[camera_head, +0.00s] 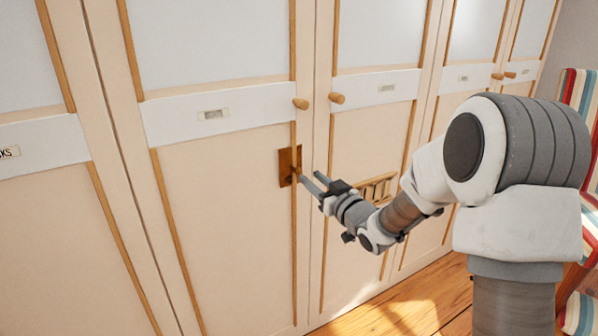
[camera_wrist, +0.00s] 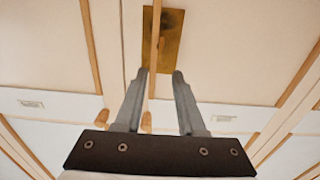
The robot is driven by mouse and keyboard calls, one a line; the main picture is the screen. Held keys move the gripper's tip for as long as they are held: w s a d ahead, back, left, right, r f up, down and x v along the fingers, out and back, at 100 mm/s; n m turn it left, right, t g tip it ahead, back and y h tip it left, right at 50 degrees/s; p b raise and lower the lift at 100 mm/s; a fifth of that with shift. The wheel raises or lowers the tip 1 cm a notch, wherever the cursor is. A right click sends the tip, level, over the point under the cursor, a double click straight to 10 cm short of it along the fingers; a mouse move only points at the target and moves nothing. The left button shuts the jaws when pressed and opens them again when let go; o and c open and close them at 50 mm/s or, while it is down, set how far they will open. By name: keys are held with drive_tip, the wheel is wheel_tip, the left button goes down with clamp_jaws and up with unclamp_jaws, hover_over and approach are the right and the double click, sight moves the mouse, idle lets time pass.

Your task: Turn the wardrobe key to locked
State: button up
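The brass-coloured lock plate (camera_head: 285,168) is on a cream wardrobe door, below its round knob. It also shows in the wrist view (camera_wrist: 172,45), just beyond my fingertips. A small tan piece (camera_head: 297,171) at the plate, by my fingertips, may be the key; its shape and turn are too small to tell. My gripper (camera_head: 311,180) is open, pointing at the plate from the right. In the wrist view my gripper (camera_wrist: 161,72) has its fingers apart, with a narrow wooden strip (camera_wrist: 154,45) seen between them. I cannot tell whether anything touches the fingers.
Two round wooden knobs, left (camera_head: 301,104) and right (camera_head: 337,98), flank the door seam above my gripper. A slatted wooden panel (camera_head: 375,189) is on the neighbouring door. A striped chair (camera_head: 577,95) stands at the right. The wooden floor (camera_head: 400,308) shows below.

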sight(299, 167)
drive_tip(key=b+x, duration=0.1)
drive_tip(key=x, duration=0.6)
drive_tip(key=shift+w+a, duration=0.15)
drive_tip(key=shift+w, duration=0.05)
clamp_jaws()
